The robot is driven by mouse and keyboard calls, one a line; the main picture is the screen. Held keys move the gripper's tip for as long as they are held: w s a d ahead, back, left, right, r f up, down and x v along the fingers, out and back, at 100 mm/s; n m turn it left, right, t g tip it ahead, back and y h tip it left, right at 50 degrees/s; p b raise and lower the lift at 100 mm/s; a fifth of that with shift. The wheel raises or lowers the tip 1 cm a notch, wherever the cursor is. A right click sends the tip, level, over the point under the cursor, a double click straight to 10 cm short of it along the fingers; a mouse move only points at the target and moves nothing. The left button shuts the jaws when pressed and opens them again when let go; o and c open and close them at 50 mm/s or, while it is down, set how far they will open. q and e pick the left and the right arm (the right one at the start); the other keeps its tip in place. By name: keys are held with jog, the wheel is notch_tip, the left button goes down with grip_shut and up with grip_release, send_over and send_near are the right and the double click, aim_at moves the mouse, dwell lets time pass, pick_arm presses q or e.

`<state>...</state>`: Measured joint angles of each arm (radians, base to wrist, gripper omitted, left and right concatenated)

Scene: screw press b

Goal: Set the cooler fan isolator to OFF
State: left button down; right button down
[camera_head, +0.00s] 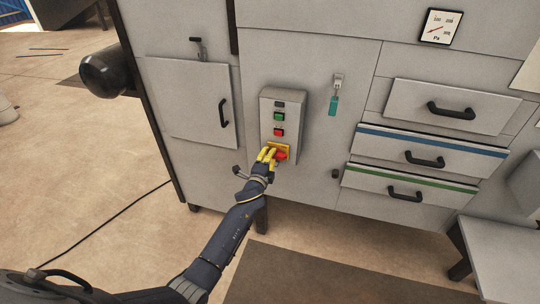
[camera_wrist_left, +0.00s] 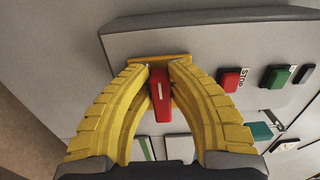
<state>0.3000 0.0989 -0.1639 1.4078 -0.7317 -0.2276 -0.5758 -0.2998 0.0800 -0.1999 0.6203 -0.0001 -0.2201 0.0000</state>
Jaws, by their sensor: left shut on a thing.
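The isolator is a red handle (camera_head: 281,155) on a yellow plate (camera_head: 287,147) at the bottom of a grey control box (camera_head: 284,98). My left gripper (camera_head: 270,153) is at the handle with its yellow fingers around it. In the left wrist view the fingers (camera_wrist_left: 163,72) are shut on the red handle (camera_wrist_left: 161,97), one on each side. A white line marks the handle, which lies across the box's length. The yellow plate (camera_wrist_left: 143,60) shows behind the fingertips. Any ON or OFF lettering is hidden or too small to read. My right gripper is not in view.
Above the isolator are a red STOP button (camera_head: 278,132) and a green button (camera_head: 278,116). A teal tag (camera_head: 333,105) hangs to the right. A handled door (camera_head: 190,100) is on the left; drawers (camera_head: 425,155) are on the right. Open floor (camera_head: 90,190) lies at left.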

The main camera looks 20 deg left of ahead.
pick_arm(q)
jog(key=c, duration=1.3)
grip_release()
